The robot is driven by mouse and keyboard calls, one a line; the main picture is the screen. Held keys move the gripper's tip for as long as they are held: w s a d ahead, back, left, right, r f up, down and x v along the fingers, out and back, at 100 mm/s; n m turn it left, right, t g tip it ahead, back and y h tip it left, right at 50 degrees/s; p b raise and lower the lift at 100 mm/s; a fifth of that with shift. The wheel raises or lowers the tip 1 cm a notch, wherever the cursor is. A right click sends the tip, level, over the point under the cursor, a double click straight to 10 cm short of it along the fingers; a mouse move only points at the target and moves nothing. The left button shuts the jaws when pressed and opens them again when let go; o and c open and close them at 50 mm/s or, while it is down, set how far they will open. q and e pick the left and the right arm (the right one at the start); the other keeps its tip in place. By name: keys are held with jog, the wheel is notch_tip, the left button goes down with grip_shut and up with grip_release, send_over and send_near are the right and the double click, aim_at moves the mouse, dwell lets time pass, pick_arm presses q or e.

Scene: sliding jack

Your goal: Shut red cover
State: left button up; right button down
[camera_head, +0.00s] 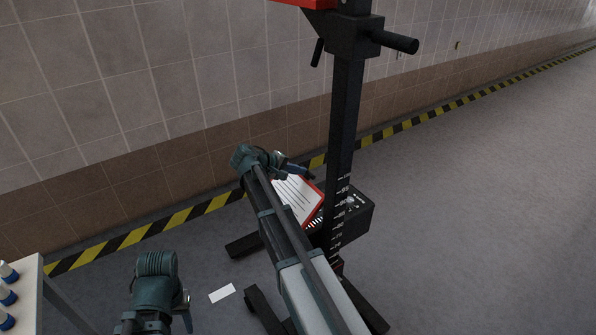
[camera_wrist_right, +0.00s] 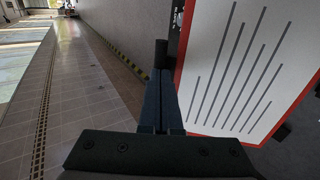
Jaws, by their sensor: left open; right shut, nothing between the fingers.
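The red cover (camera_head: 301,197) stands open and tilted on the black box of the jack. Its white inner face with dark lines shows, framed by a red edge. My right gripper (camera_head: 308,175) is shut and empty at the cover's upper edge. In the right wrist view its closed fingers (camera_wrist_right: 161,85) are beside the red edge of the cover (camera_wrist_right: 238,65); I cannot tell whether they touch. My right arm hides the cover's lower left part. My left gripper (camera_head: 187,308) is open, low and left, away from the cover.
The black jack post (camera_head: 345,120) with its scale rises just right of the cover. The box (camera_head: 352,212) has controls on top. Black feet spread on the grey floor. A white card (camera_head: 222,293) lies on the floor. A white table (camera_head: 22,285) with blue-capped items stands at left.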

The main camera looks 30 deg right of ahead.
jog(key=shift+d+f+y+p, duration=0.2)
jog(key=shift+d+y+p, duration=0.15)
jog(key=shift+d, duration=0.25)
jog(key=d+f+y+b, duration=0.1)
jog(key=d+f+y, duration=0.1)
jog(key=d+f, duration=0.1)
jog(key=d+f+y+b, duration=0.1)
jog(key=d+f+b, duration=0.1)
jog(key=f, duration=0.3)
jog(key=d+f+y+b, duration=0.2)
jog(key=d+f, duration=0.1)
jog(key=f, duration=0.1)
jog(key=shift+w+d+y, duration=0.35)
jog(key=shift+w, duration=0.05)
jog(key=shift+f+b, duration=0.1)
jog(key=shift+b, duration=0.25)
jog(key=shift+s+d, duration=0.1)
